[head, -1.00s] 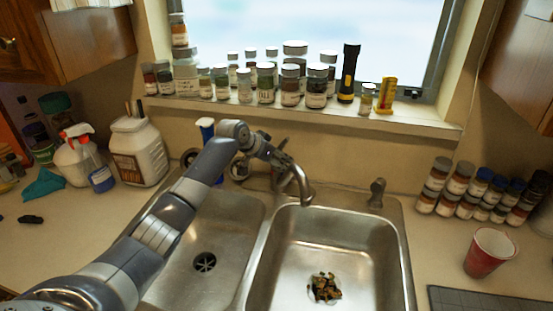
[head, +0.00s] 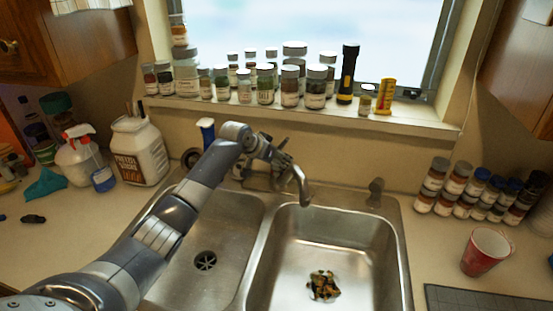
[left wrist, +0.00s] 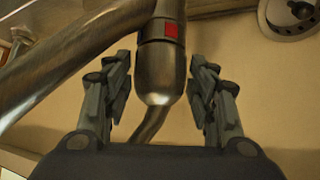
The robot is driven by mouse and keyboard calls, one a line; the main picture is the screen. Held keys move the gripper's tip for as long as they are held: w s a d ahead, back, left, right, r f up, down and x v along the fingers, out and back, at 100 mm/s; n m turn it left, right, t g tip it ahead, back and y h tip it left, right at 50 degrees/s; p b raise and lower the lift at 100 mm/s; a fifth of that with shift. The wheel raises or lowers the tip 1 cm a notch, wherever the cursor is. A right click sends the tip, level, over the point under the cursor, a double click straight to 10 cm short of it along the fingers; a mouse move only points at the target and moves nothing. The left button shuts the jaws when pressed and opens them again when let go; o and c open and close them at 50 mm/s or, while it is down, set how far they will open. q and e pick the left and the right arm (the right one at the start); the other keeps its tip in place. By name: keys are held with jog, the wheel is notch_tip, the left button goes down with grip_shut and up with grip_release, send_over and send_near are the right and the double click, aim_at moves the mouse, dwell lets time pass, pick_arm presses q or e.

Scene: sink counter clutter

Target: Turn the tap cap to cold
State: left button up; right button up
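The metal tap stands behind the double sink, and its curved spout (head: 303,188) reaches over the divider. In the left wrist view the tap cap (left wrist: 161,72) is a metal cylinder with a rounded end and a red square mark (left wrist: 171,30). A thin lever (left wrist: 150,125) runs from its end. My left gripper (head: 280,153) is at the top of the tap, partly hiding it. In the left wrist view its two fingers (left wrist: 162,92) are open, one on each side of the cap, with visible gaps. My right gripper is not in view.
Two sink basins lie in front; the right one holds food scraps (head: 323,286). Jars and a black flashlight (head: 347,73) line the windowsill behind the tap. A small metal fitting (head: 375,192) stands right of the tap. A red cup (head: 485,252) is on the right counter.

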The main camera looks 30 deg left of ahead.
pick_arm(q)
jog(key=v, duration=1.2)
jog(key=shift+f, duration=0.1)
dwell(0.4)
